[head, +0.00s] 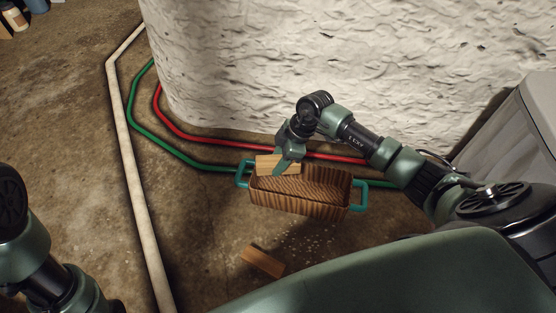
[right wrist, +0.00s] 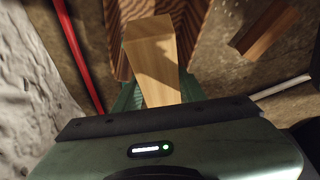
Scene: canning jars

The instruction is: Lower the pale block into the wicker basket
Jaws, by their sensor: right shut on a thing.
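The pale block (head: 266,164) is held by my right gripper (head: 284,165), over the left end of the wicker basket (head: 315,206). The basket is brown and ribbed, with teal handles at its left and right ends, and stands on the floor. In the right wrist view the pale block (right wrist: 152,55) sticks out ahead of my gripper, with the basket's ribbed wall (right wrist: 195,22) around and beyond it. I cannot tell whether the block touches the basket. The fingertips are mostly hidden. My left arm shows at lower left, but its gripper does not.
A second, browner block (head: 262,261) lies on the floor in front of the basket; it also shows in the right wrist view (right wrist: 265,30). Red (head: 205,139), green (head: 150,134) and white (head: 128,150) pipes or hoses run along the floor. A rough white wall (head: 330,60) stands behind.

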